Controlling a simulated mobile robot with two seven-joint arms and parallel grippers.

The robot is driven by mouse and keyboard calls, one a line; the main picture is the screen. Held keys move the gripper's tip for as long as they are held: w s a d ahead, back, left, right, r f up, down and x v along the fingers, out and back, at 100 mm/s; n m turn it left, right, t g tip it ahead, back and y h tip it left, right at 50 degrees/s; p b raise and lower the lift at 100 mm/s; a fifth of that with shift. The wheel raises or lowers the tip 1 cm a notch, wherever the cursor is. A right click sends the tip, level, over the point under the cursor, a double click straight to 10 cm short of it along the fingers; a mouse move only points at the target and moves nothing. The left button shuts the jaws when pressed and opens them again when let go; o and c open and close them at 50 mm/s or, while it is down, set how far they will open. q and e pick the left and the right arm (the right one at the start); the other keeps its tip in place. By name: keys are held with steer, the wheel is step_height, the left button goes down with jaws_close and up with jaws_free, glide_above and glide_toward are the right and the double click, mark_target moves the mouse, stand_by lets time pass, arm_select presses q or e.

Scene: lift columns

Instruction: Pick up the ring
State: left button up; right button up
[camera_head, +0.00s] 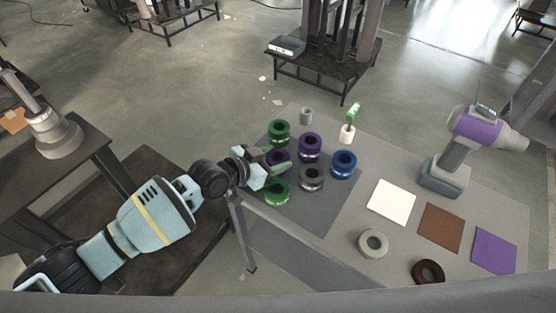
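A pale grey-beige ring (373,243) lies flat on the grey table (325,262), near its front edge. A dark brown ring (428,271) lies to its right at the front edge. My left gripper (279,163) is over the dark mat among the spools, well to the left of and behind both rings. It partly covers a purple spool (272,155); I cannot tell whether it touches that spool or whether its fingers are open. My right gripper is not in view.
Green (279,132), purple (310,147), blue (343,164) and grey spools (311,177) stand on the mat. White (391,202), brown (440,227) and purple squares (494,249) lie to the right. A purple-grey power tool (452,160) stands behind them.

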arm_select(q)
steer(key=c, duration=0.3)
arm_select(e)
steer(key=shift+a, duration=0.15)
arm_select(q)
steer(key=shift+r, duration=0.15)
steer(key=shift+c, duration=0.2)
steer(key=shift+r, duration=0.55)
step_height(320, 180, up, 2)
steer(key=shift+r, duration=0.25)
steer(key=s+a, duration=0.3)
steer(key=s, duration=0.4)
steer(key=s+a+r+p, duration=0.1)
steer(key=s+a, duration=0.3)
steer(key=s, duration=0.3)
steer(key=shift+a+r, duration=0.15)
steer(key=shift+a, duration=0.1)
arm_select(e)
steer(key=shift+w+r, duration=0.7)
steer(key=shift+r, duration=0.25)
